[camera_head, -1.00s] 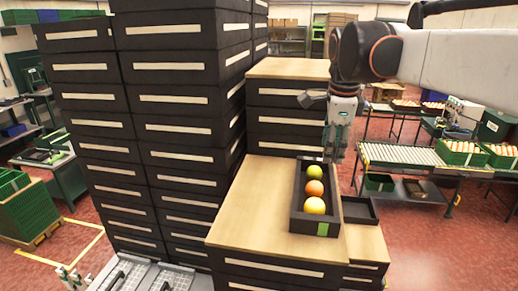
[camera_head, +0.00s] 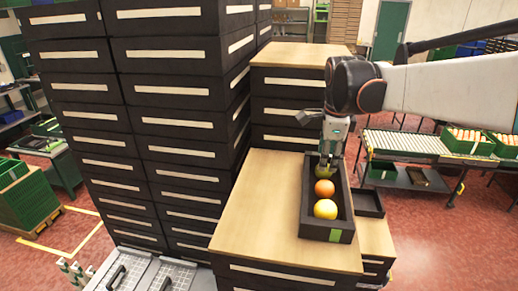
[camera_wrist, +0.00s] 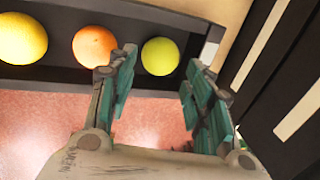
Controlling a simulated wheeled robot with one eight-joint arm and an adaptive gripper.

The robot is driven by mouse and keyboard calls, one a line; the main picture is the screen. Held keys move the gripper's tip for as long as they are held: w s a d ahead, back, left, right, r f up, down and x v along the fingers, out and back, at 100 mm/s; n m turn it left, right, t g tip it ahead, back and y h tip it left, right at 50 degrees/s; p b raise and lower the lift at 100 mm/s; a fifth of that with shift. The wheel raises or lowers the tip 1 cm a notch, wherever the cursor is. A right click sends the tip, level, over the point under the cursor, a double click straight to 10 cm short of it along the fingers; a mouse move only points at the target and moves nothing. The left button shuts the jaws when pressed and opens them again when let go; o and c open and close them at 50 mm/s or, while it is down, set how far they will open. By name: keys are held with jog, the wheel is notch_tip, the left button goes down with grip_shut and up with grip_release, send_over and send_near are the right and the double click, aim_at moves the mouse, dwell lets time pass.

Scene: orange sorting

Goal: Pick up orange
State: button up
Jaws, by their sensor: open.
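The orange (camera_head: 324,188) lies in the middle of a black open box (camera_head: 308,205), in a row between a yellow fruit (camera_head: 325,209) and a yellow-green fruit (camera_head: 326,170). In the wrist view, the orange (camera_wrist: 95,45) is beside and partly behind the left fingertip, with the yellow fruit (camera_wrist: 22,38) farther left. My gripper (camera_wrist: 160,72) is open and empty there, and the yellow-green fruit (camera_wrist: 160,56) shows between its fingertips. In the head view, my gripper (camera_head: 331,160) is over the far end of the box and partly hides the yellow-green fruit.
The box stands on a wood-topped cabinet (camera_head: 262,205); bare top lies left of it. A small empty black tray (camera_head: 368,203) is close on its right. Tall black drawer stacks (camera_head: 180,120) rise at the left. A roller conveyor (camera_head: 405,144) stands farther right.

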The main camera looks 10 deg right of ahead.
aim_at(322, 175)
jog(key=shift+p+x, duration=0.75)
jog(key=shift+x, duration=1.9)
jog(key=c, duration=0.7)
